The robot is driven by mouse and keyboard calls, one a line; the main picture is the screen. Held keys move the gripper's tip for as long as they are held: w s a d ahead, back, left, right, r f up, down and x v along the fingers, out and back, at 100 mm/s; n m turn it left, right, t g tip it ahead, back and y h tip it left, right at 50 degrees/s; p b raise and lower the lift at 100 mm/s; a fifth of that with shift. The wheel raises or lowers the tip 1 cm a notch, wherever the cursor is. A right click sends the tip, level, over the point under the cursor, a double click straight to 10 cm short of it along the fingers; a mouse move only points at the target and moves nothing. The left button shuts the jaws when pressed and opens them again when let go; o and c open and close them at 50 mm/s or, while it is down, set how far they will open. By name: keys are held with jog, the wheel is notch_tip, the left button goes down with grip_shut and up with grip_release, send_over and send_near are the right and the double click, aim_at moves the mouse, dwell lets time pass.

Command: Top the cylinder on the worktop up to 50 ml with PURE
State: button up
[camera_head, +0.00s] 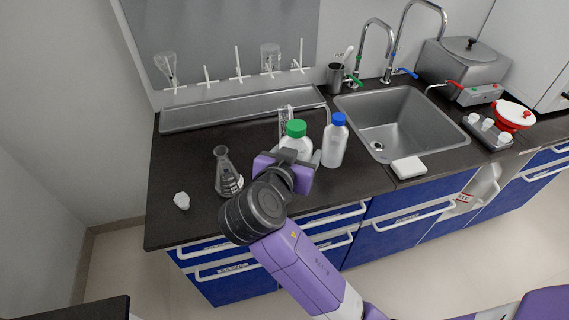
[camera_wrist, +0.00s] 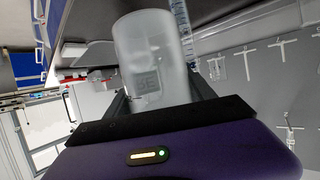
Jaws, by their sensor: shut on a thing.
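My gripper (camera_head: 289,163) is shut on a whitish translucent bottle with a green cap (camera_head: 297,129), over the front part of the dark worktop. In the wrist view the bottle (camera_wrist: 150,50) sits between the two fingers; its label is too blurred to read and its cap does not show. A clear graduated cylinder (camera_head: 284,114) stands behind the green-capped bottle in the head view, its lower part hidden. The cylinder also shows beside the bottle in the wrist view (camera_wrist: 181,20). Its liquid level cannot be made out.
A blue-capped bottle (camera_head: 335,143) stands close to the right of the held bottle. A conical flask (camera_head: 227,174) stands to the left, with a small white piece (camera_head: 182,201) farther left. The sink (camera_head: 398,122) is at right, a drip tray (camera_head: 235,107) behind.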

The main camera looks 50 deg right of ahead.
jog(key=shift+r, duration=0.2)
jog(key=shift+r+p, duration=2.45)
jog(key=shift+r, duration=0.45)
